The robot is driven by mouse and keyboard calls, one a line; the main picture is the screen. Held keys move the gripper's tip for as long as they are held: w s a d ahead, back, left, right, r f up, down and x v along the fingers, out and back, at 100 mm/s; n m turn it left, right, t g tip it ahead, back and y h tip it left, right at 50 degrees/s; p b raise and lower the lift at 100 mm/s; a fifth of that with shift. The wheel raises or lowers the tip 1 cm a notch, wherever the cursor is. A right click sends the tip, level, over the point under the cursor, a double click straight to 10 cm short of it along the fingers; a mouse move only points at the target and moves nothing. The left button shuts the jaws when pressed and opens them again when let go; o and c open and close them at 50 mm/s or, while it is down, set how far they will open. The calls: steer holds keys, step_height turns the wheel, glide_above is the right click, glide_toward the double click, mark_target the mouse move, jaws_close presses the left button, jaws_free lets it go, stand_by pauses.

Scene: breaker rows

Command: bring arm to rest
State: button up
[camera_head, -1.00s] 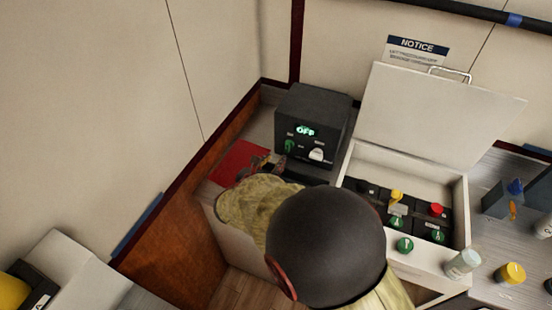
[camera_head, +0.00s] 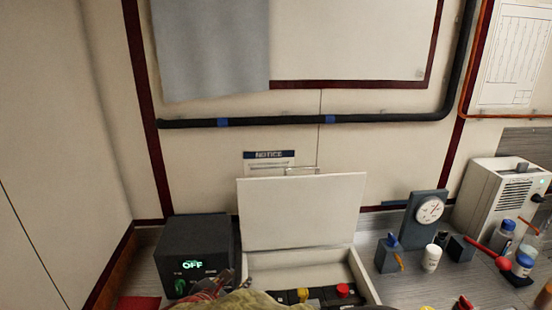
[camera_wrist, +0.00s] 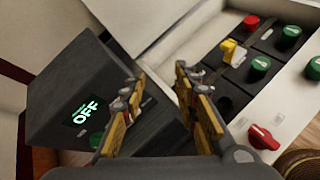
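My gripper (camera_wrist: 160,105) shows in the wrist view with its two fingers apart and nothing between them. In the head view my gripper (camera_head: 222,285) is low in the picture, in front of the black box (camera_head: 190,240) whose green display reads OFF. The box (camera_wrist: 75,80) fills the left of the wrist view. The white breaker box (camera_head: 345,268) stands to the right with its lid (camera_head: 300,210) raised. The rest of my arm is mostly cut off.
On the right of the counter stand a dial gauge (camera_head: 428,210), a white bottle (camera_head: 432,258), several other bottles and a white vented unit (camera_head: 490,205). A dark pipe (camera_head: 290,120) runs along the wall.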

steer(key=s+d+r+m+g+h, duration=0.15)
steer(key=s+d+r+m, duration=0.35)
steer(key=d, duration=0.7)
steer(key=s+d+r+m+g, duration=0.25)
steer(key=d+m, duration=0.55)
steer(key=d, duration=0.4)
steer(key=s+d+r+m+y, duration=0.1)
steer(key=s+d+m+y, duration=0.1)
steer(key=s+m, duration=0.5)
steer(key=s+d+r+m+g+y, duration=0.1)
steer(key=s+d+m+y, duration=0.2)
steer(key=s+m, duration=0.4)
steer(key=s+d, duration=0.1)
steer(key=s, duration=0.3)
steer(key=shift+s+d+m+g, duration=0.2)
steer(key=shift+d+m+g, duration=0.1)
steer(key=shift+m, duration=0.1)
